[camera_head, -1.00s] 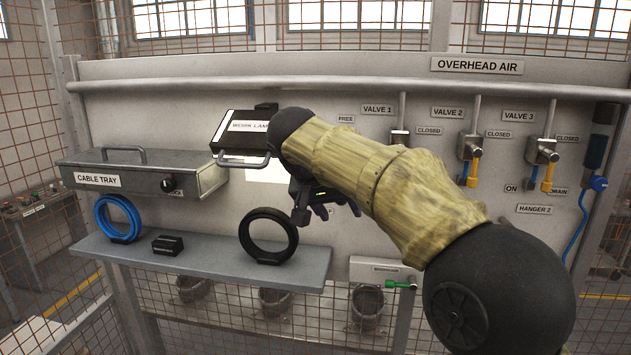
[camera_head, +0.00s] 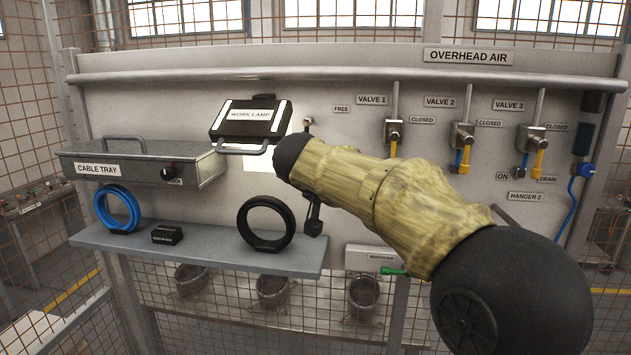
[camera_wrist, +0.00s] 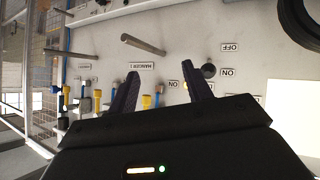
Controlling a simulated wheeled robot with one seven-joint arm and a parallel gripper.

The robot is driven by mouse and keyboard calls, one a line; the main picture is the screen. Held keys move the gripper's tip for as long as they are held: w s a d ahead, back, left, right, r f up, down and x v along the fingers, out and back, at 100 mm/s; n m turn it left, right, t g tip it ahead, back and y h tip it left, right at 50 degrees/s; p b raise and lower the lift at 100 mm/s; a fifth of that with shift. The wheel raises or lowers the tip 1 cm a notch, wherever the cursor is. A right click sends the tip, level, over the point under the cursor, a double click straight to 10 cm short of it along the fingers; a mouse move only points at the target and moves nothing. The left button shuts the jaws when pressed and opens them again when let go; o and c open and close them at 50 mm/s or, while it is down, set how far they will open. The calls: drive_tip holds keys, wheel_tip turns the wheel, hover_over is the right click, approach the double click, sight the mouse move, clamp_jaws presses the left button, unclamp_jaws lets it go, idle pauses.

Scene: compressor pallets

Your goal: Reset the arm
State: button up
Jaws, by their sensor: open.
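My arm, with a yellow-brown sleeve and black joints, reaches across the right half of the head view toward the panel. My gripper (camera_wrist: 163,84) shows in the wrist view with its two dark fingers apart and nothing between them. In the head view the fingers are hidden behind my arm; only a dark part of the wrist shows below the sleeve. In the wrist view the panel appears upside down beyond the fingers, with a peg (camera_wrist: 144,44), a HANGER label (camera_wrist: 142,66) and a dark knob (camera_wrist: 208,70).
A shelf (camera_head: 200,252) holds a blue coil (camera_head: 118,208), a small black box (camera_head: 167,234) and a black ring (camera_head: 265,222). The work lamp (camera_head: 250,119) and cable tray (camera_head: 140,165) project from the panel. Valves hang at the upper right, Valve 3 (camera_head: 530,138) among them.

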drive_tip(key=w+d+f+n+t+y+b, duration=0.2)
drive_tip(key=w+f+t+b, duration=0.1)
drive_tip(key=f+t+b, duration=0.3)
drive_tip(key=s+f+n+g+y+b, duration=0.1)
drive_tip(key=s+f+y, duration=0.1)
drive_tip(key=f, duration=0.6)
drive_tip(key=s+f+n+g+y+b, duration=0.1)
drive_tip(key=s+f+n+y, duration=0.15)
drive_tip(key=f, duration=0.45)
drive_tip(key=s+d+f+g+b, duration=0.1)
drive_tip(key=s+d+f+g, duration=0.1)
drive_tip(key=s+f, duration=0.6)
drive_tip(key=s+d+f+m+g+b, duration=0.1)
drive_tip(key=s+f+g, duration=0.3)
drive_tip(key=s+f, duration=0.4)
drive_tip(key=s+d+f+m+g+b, duration=0.1)
drive_tip(key=s+d+f+g+b, duration=0.2)
drive_tip(key=s+f, duration=0.4)
drive_tip(key=shift+s+f+g, duration=0.4)
drive_tip(key=shift+s+g, duration=0.05)
drive_tip(key=shift+g, duration=0.15)
